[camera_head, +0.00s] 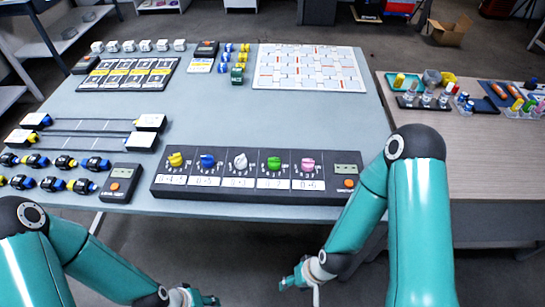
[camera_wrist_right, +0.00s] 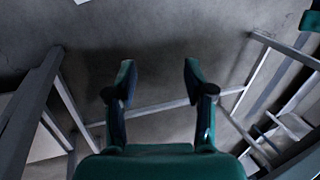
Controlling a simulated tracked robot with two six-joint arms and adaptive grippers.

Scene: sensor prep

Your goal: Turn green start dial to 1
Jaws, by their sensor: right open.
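The green dial (camera_head: 273,163) is on a dark control panel (camera_head: 220,194) near the table's front edge, between the white dial (camera_head: 240,161) and the pink dial (camera_head: 308,165). A white label below it carries markings too small to read surely. My right gripper (camera_head: 299,281) is below and in front of the panel, beyond the table's front edge and apart from the dial. In the right wrist view its fingers (camera_wrist_right: 158,85) are spread and empty, over the floor. My left gripper (camera_head: 205,299) is at the bottom edge of the head view; its finger opening is unclear.
Yellow (camera_head: 175,160) and blue (camera_head: 207,161) dials share the panel. Black modules with white tops (camera_head: 150,122) and a device with an orange button (camera_head: 121,183) lie to the left. A patterned board (camera_head: 309,68) lies at the back. The table's middle is clear.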

